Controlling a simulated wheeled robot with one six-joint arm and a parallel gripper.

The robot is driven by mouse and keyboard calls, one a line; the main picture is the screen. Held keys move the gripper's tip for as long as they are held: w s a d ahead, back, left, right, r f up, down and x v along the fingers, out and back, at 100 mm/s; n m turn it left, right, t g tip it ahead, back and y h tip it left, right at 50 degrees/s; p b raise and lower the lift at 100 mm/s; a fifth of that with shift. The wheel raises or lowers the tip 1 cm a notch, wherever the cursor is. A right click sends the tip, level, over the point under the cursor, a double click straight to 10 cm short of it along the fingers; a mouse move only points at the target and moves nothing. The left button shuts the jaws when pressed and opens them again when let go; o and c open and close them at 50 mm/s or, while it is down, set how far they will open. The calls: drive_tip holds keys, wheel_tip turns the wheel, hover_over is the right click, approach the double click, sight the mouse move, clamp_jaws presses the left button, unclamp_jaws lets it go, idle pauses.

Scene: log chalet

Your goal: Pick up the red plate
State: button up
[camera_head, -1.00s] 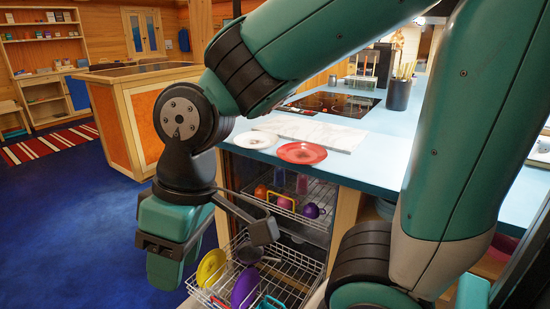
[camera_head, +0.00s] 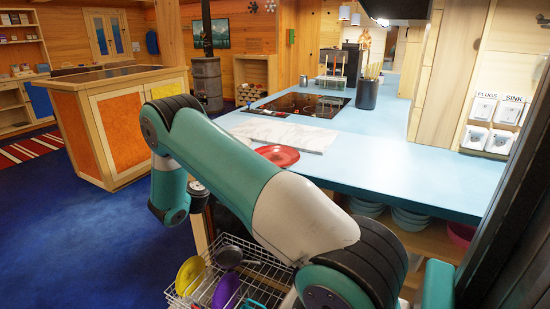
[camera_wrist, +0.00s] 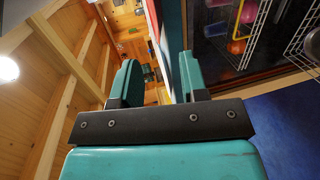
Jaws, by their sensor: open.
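The red plate (camera_head: 278,155) lies flat on the light blue counter, close to its front edge and just in front of a pale marble slab. My arm passes in front of the counter edge, left of and below the plate in the head view.
The blue counter (camera_head: 385,160) carries a marble slab (camera_head: 290,134), a black cooktop (camera_head: 305,105) and a dark utensil pot (camera_head: 367,94). Below, an open dishwasher rack holds a yellow plate (camera_head: 190,275), a purple plate (camera_head: 226,290) and a dark pan (camera_head: 229,256). A wooden island (camera_head: 115,125) stands left.

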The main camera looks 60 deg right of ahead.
drive_tip(key=p+x, duration=0.1)
drive_tip(key=x, duration=0.4)
drive_tip(key=p+x, duration=0.2)
drive_tip(key=x, duration=0.3)
drive_tip(key=r+p+x, duration=0.1)
drive_tip(key=x, duration=0.5)
drive_tip(key=shift+d+p, duration=0.1)
drive_tip(key=shift+p, duration=0.2)
drive_tip(key=shift+d+f, duration=0.2)
drive_tip(key=shift+d, duration=0.2)
clamp_jaws()
